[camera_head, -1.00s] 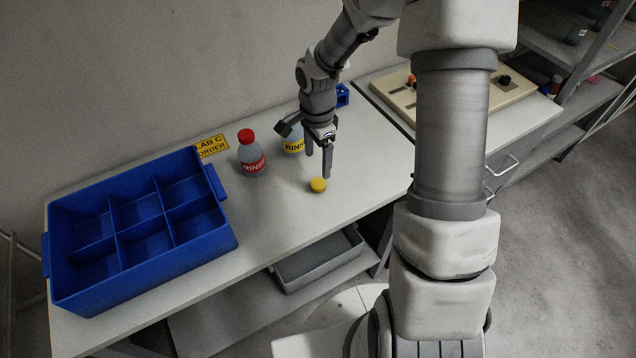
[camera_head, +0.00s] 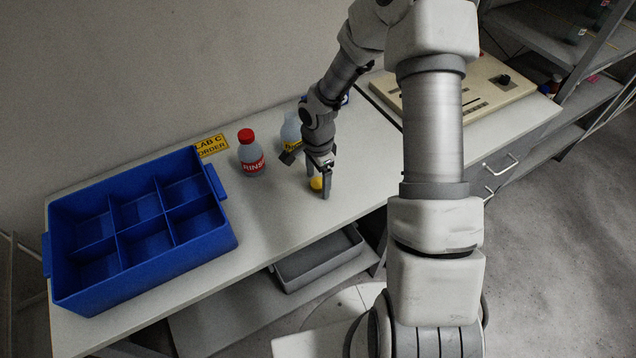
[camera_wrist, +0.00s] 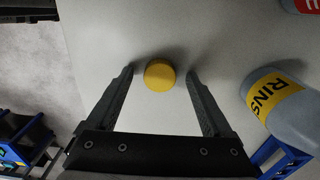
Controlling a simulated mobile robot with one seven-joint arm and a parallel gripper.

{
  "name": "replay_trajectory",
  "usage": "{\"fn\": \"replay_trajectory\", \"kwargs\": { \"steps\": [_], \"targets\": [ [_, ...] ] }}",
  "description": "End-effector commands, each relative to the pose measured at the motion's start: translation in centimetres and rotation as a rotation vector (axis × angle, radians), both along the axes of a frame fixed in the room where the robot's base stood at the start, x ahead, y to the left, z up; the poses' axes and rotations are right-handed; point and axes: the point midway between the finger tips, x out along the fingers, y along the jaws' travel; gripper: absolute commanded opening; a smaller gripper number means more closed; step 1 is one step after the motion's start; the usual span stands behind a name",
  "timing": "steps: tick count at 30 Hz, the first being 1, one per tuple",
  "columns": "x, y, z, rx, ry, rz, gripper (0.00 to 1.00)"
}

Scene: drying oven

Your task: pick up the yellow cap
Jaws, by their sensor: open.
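The yellow cap (camera_wrist: 159,75) lies on the light bench top. In the wrist view it sits between the tips of my gripper (camera_wrist: 160,72), with a gap visible on both sides. My gripper is open and empty. In the head view my gripper (camera_head: 318,190) is low over the bench, and one finger partly hides the yellow cap (camera_head: 316,183). A capless bottle with a yellow label (camera_wrist: 275,98) stands to the right in the wrist view; in the head view my arm partly hides it (camera_head: 291,130).
A red-capped bottle (camera_head: 250,155) stands left of my gripper. A blue divided crate (camera_head: 228,243) fills the bench's left part. A yellow sign (camera_head: 211,146) lies behind. A beige device (camera_head: 470,105) is at the right. Bare bench lies between crate and cap.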

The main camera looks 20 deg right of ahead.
Motion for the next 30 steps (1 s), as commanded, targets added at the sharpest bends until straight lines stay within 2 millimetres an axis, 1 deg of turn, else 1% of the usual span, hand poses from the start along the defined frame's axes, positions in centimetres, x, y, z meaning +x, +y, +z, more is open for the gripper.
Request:
{"fn": "replay_trajectory", "kwargs": {
  "steps": [1,2,6,14,15,16,25,30],
  "targets": [
    [0.0,0.0,0.0,0.0,0.0,0.0,0.85],
    [0.0,0.0,0.0,0.0,0.0,0.0,0.81],
    [0.0,0.0,0.0,0.0,0.0,0.0,0.56],
    [0.0,0.0,0.0,0.0,0.001,0.0,0.09],
    [0.0,0.0,0.0,0.0,0.001,0.0,0.02],
    [0.0,0.0,0.0,0.0,0.001,0.0,0.0],
    [0.0,0.0,0.2,-0.001,0.0,0.0,0.0],
    [0.1,0.0,1.2,-0.002,-0.001,0.0,0.0]
  ]
}}
